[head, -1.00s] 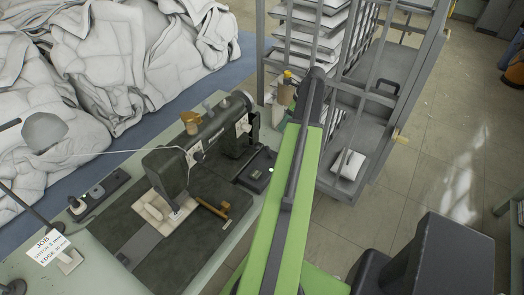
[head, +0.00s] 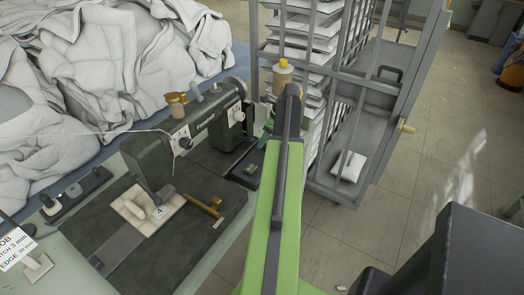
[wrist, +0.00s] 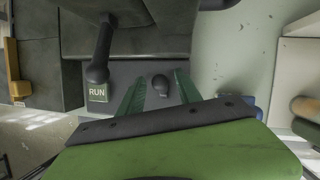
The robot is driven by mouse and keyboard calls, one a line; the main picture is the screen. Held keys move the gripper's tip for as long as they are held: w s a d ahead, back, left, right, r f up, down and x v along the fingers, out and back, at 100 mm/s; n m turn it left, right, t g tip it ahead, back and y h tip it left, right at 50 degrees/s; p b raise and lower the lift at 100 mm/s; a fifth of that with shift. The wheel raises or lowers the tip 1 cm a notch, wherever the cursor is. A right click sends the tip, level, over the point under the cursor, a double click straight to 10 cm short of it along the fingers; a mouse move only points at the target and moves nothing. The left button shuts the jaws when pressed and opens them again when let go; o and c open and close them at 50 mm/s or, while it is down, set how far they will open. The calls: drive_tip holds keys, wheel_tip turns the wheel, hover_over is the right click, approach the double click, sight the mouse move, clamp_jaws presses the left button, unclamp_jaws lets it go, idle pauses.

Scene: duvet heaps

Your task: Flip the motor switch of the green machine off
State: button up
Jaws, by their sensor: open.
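The dark green sewing machine (head: 185,130) stands on the table at centre left in the head view. A dark switch box (head: 245,170) lies at its right end, partly behind my arm. In the wrist view a small dark toggle (wrist: 160,84) stands up from a grey plate (wrist: 128,72), with a lit green RUN label (wrist: 98,92) to its left. My gripper (wrist: 158,88) is open, its two green fingers either side of the toggle in the picture. I cannot tell whether either finger touches it. In the head view the fingers are mostly hidden by my arm.
A dark lever (wrist: 103,45) hangs just left of the fingers, above the RUN label. A thread cone (head: 283,74) stands behind my arm. A grey rack (head: 370,120) of white folded pieces is at the right. White duvets (head: 140,50) heap behind the table.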

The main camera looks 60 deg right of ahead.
drive_tip(key=shift+w+a+f, duration=0.15)
drive_tip(key=shift+w+f, duration=0.05)
drive_tip(key=shift+f, duration=0.35)
drive_tip(key=shift+r, duration=0.1)
clamp_jaws()
